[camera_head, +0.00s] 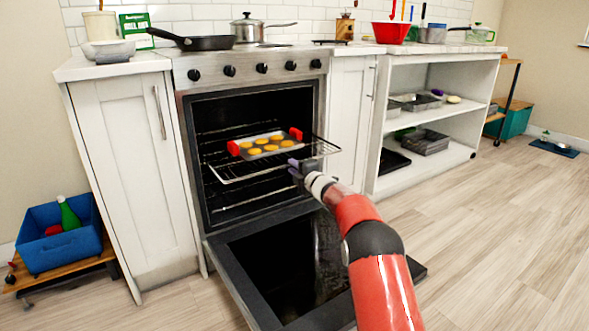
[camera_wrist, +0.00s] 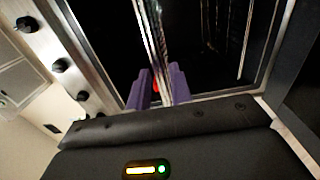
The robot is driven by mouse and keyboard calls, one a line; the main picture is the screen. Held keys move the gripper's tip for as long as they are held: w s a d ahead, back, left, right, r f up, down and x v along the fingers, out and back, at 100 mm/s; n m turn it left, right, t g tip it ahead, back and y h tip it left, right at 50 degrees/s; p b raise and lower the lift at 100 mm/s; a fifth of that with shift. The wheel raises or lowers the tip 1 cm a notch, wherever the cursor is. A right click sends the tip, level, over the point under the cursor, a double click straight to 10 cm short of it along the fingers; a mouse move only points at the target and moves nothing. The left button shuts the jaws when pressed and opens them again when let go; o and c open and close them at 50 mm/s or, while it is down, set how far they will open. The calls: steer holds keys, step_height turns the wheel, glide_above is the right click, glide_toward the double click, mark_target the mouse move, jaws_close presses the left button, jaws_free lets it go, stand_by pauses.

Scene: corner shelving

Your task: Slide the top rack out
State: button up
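The oven's drop-down door (camera_head: 290,262) is open. The top rack (camera_head: 318,149) is a wire shelf that sticks partly out of the oven cavity, roughly level. A baking tray with red handles (camera_head: 297,134) and several round orange-yellow pieces lies on it. My gripper (camera_head: 294,167) is at the rack's front edge, right of its middle. In the wrist view my purple fingers (camera_wrist: 161,88) sit on either side of the rack's wires (camera_wrist: 153,40), closed in on them. A bit of red shows between the fingertips. The exact contact is partly hidden.
A lower rack (camera_head: 250,200) is inside the oven. Control knobs (camera_head: 262,68) line the front above. A black frying pan (camera_head: 200,42) and pot (camera_head: 248,28) stand on top. Open shelves (camera_head: 430,125) are at the right, a blue bin (camera_head: 60,240) at the left.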

steer(key=shift+o, duration=1)
steer(key=shift+d, duration=0.1)
steer(key=v, duration=0.7)
steer(key=shift+s+d+b, duration=0.15)
steer(key=shift+s+b, duration=0.15)
steer(key=shift+b, duration=0.15)
steer(key=s+d+r+m+h+p, duration=0.3)
steer(key=s+d+r+m+h, duration=0.3)
steer(key=s+r, duration=0.25)
steer(key=s+d+r+m+h+p, duration=0.2)
steer(key=s+d+r+m+h, duration=0.2)
steer(key=s+d+r+m, duration=0.35)
steer(key=s+f+m+g+p, duration=0.2)
steer(key=s+m+g, duration=0.2)
steer(key=s, duration=1.5)
steer(key=s+f+m+g+p, duration=0.2)
steer(key=s+m+g, duration=0.3)
steer(key=s, duration=1.5)
steer(key=shift+s+a+m+p, duration=0.2)
steer(key=shift+s+m+p, duration=0.3)
steer(key=shift+m, duration=0.65)
